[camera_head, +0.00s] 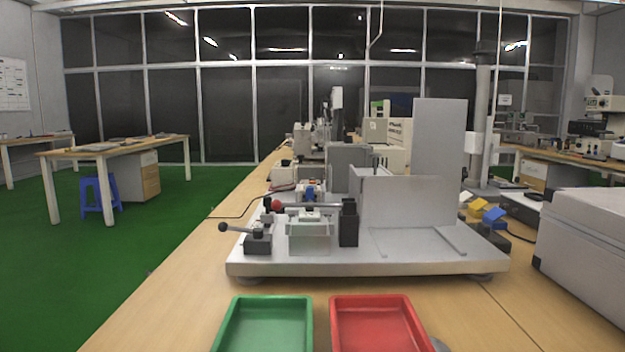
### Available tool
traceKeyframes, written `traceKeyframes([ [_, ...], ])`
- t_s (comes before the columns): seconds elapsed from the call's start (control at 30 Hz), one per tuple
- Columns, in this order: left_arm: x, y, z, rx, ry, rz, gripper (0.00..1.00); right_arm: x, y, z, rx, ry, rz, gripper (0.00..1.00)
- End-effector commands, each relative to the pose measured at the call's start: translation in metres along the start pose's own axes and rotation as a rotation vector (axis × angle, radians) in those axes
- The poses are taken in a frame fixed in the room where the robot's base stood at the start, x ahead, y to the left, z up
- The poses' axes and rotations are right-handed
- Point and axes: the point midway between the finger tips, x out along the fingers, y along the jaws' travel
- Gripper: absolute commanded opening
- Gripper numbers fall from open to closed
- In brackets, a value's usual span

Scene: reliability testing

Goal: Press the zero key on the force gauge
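I cannot pick out a force gauge or its zero key for certain; no key markings are readable at this size. A test stand with a flat metal base plate (390,262) is on the bench ahead. On its left half are a small clamp with a black-knobbed lever (258,240), a clear-sided block (310,237) and a dark upright block (349,224). A red ball knob (277,205) shows just behind the clamp. Neither of my grippers is in view.
A green tray (264,299) and a red tray (372,299) lie in front of the stand. Upright grey panels (437,140) rise on its right half. A large grey case (590,235) is at right. More instruments line the bench behind. Bare bench (165,300) shows at front left.

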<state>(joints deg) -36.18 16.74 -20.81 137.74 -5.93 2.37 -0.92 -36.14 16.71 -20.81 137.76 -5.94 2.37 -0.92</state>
Motion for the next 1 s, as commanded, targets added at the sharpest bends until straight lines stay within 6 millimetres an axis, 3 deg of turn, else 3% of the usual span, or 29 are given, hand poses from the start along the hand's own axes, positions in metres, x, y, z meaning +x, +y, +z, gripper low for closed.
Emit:
traceKeyframes([
  [0.4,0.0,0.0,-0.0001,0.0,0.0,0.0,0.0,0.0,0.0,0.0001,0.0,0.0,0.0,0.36],
  [1.0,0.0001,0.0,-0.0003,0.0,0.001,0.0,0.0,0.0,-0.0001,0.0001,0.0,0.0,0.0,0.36],
])
